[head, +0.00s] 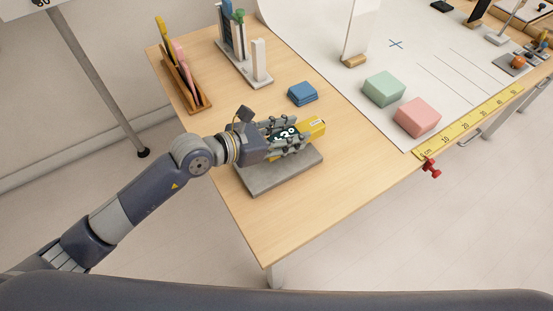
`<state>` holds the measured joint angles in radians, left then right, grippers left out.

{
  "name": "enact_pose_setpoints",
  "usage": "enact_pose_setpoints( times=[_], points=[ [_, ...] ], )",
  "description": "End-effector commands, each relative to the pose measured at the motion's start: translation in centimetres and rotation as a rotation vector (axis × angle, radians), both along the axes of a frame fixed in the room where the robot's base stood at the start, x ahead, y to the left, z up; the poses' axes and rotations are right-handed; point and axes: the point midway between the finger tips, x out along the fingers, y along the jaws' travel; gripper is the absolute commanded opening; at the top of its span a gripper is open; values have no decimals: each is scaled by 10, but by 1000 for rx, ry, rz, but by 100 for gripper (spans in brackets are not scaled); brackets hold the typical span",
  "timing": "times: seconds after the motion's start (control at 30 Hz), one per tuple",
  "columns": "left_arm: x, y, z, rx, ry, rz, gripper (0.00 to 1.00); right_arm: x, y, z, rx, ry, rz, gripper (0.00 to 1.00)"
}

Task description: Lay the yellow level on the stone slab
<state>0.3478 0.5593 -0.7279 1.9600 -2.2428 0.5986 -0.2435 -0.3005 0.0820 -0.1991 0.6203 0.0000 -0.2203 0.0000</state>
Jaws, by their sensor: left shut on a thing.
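The yellow level (317,127) is in my left gripper (290,138), which is shut on it. The gripper's fingers hide much of the level's middle; its yellow right end sticks out. The grey stone slab (283,178) lies flat on the wooden table near its front left edge. The level and gripper are over the slab's far side; I cannot tell whether the level touches the slab. My right gripper is not in view.
A blue block (302,93) lies behind the slab. A wooden rack (188,87) with yellow and pink items stands at the far left, beside a white stand (258,63). Green (383,88) and pink (417,117) blocks sit on a white sheet (330,48) to the right. The wood in front of the slab is clear.

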Motion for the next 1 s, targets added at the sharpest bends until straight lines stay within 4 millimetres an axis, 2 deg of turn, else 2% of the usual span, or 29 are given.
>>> enact_pose_setpoints(
  times=[0.37, 0.8, 1.0],
  points=[
    [0, 0, 1, -1, -2, 0, 7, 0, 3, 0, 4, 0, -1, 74],
    [-9, 5, -17, -1, -2, 0, 7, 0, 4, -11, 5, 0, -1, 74],
    [-10, 5, -17, -1, -2, 0, 7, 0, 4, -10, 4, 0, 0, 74]
  ],
)
